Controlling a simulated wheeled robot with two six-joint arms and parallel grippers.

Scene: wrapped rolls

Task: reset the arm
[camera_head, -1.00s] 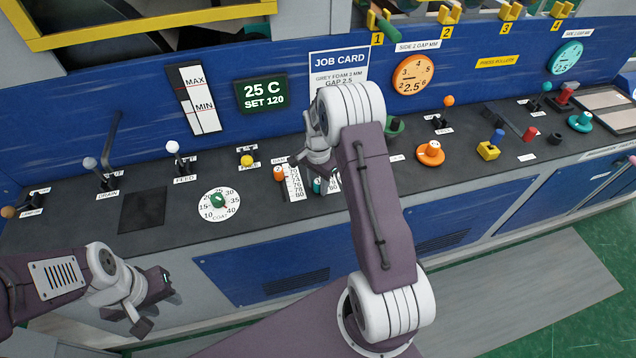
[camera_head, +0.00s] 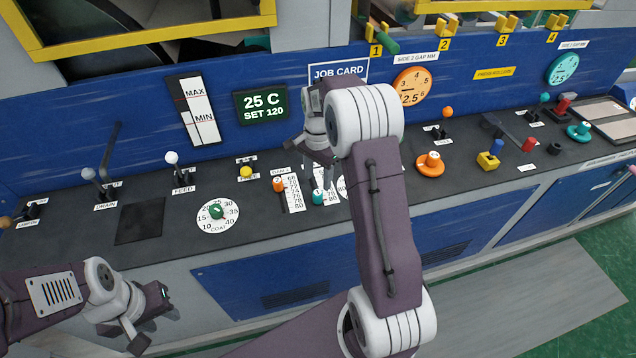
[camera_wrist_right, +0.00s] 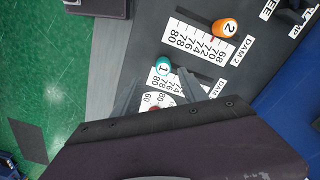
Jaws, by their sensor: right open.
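My right arm rises through the middle of the head view and bends over the console. Its gripper (camera_head: 318,184) points down, open and empty, over the orange and teal slider knobs. In the right wrist view the right gripper's fingers (camera_wrist_right: 158,88) stand apart, and the teal knob 1 (camera_wrist_right: 163,65) shows between them. I cannot tell whether they touch it. The orange knob 2 (camera_wrist_right: 224,29) is beyond the fingers. My left gripper (camera_head: 155,328) hangs low at the left in front of the console, holding nothing visible; its jaw opening is unclear.
The dark console top (camera_head: 255,215) carries a round coat dial (camera_head: 217,212), upright levers such as the feed lever (camera_head: 173,168), and an orange knob (camera_head: 430,162) at right. The job card (camera_head: 338,72) is partly hidden by my right arm.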

